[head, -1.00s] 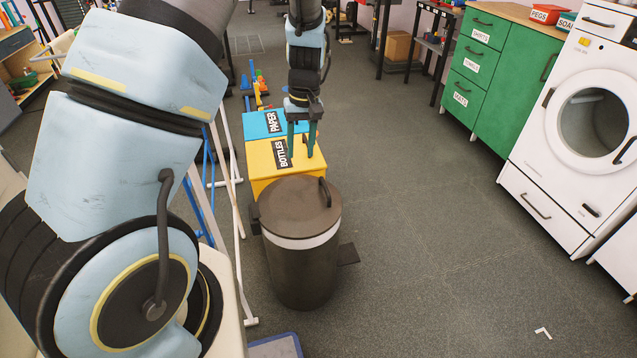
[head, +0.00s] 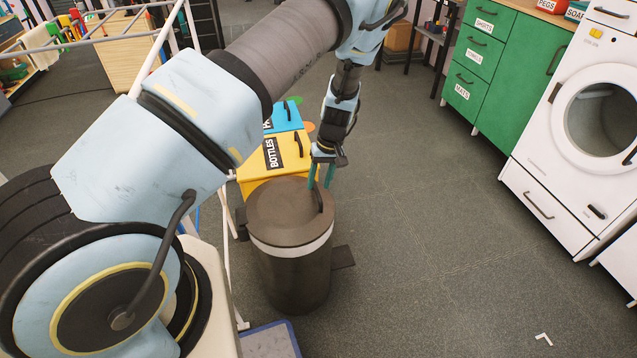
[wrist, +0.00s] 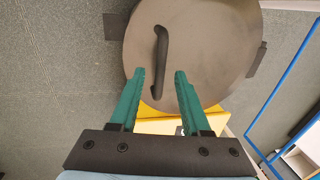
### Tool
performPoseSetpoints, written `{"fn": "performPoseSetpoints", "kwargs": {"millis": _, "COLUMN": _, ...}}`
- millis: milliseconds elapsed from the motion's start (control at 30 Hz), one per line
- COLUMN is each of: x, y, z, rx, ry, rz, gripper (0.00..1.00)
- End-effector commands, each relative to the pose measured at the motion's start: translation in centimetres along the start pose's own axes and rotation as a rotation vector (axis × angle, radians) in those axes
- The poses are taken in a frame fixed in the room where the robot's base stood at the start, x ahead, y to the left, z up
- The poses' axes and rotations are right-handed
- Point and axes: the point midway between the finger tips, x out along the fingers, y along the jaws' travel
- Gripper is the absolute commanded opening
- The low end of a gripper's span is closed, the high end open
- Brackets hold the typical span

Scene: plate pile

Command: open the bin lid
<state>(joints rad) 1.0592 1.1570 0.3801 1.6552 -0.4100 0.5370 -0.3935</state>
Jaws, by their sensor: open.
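A dark grey-brown round bin (head: 293,275) with a pale band stands on the floor in the head view. Its lid (head: 275,212) is shut and has a black bar handle (head: 319,196) near its right edge. The lid (wrist: 218,60) and handle (wrist: 161,60) also show in the wrist view. My gripper (head: 321,186) is over the far right part of the lid, close to the handle. In the wrist view its two teal fingers (wrist: 160,72) are apart, with the near end of the handle in line with the gap. I cannot tell whether they touch it.
A yellow bin marked BOTTLES (head: 262,160) and a blue bin (head: 287,118) stand behind the dark bin. A white rack (head: 228,250) is at left. A pedal (head: 342,257) sticks out right. Floor at right is clear before the white washer (head: 590,110).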

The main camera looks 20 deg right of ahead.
Motion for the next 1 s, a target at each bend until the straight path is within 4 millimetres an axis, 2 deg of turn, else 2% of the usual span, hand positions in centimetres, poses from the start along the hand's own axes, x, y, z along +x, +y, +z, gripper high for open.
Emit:
{"fn": "performPoseSetpoints", "kwargs": {"millis": 200, "x": 1.30, "y": -0.01, "z": -0.02, "rx": 0.001, "ry": 0.001, "rz": 0.000, "gripper": 0.47}}
{"fn": "performPoseSetpoints", "kwargs": {"millis": 467, "x": 1.37, "y": 0.00, "z": -0.01, "rx": 0.001, "ry": 0.001, "rz": 0.000, "gripper": 0.46}}
{"fn": "performPoseSetpoints", "kwargs": {"millis": 867, "x": 1.34, "y": 0.00, "z": 0.00, "rx": 0.001, "ry": 0.001, "rz": 0.000, "gripper": 0.01}}
{"fn": "performPoseSetpoints", "kwargs": {"millis": 1000, "x": 1.34, "y": 0.00, "z": 0.00, "rx": 0.001, "ry": 0.001, "rz": 0.000, "gripper": 0.00}}
